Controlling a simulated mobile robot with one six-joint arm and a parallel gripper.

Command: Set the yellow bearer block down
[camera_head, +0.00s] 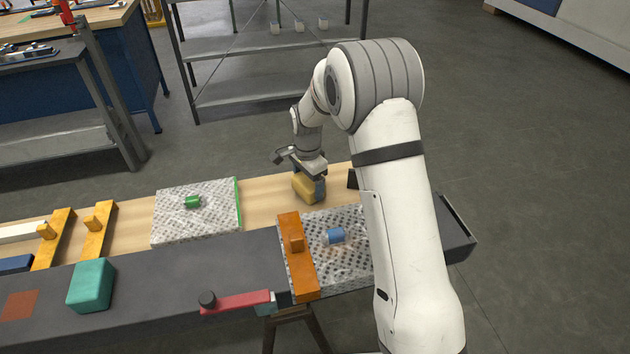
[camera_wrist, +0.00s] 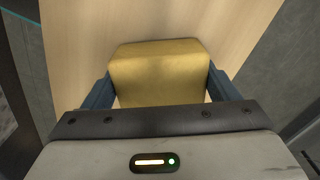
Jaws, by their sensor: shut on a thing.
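The yellow bearer block (camera_head: 305,187) is between the fingers of my gripper (camera_head: 312,186), over the wooden strip at the back of the bench. In the wrist view the yellow block (camera_wrist: 160,72) fills the middle, with a blue finger on each side of it. My gripper (camera_wrist: 158,92) is shut on it. Pale wood (camera_wrist: 75,35) shows around the block. I cannot tell whether its underside touches the wood.
A perforated plate with a green cylinder (camera_head: 192,202) lies to the left. Another perforated plate with a blue cylinder (camera_head: 336,236) and an orange bar (camera_head: 297,258) lies in front. A teal block (camera_head: 91,286) and a red-handled clamp (camera_head: 238,302) are on the dark front surface. Bare wood (camera_head: 265,205) shows left of the gripper.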

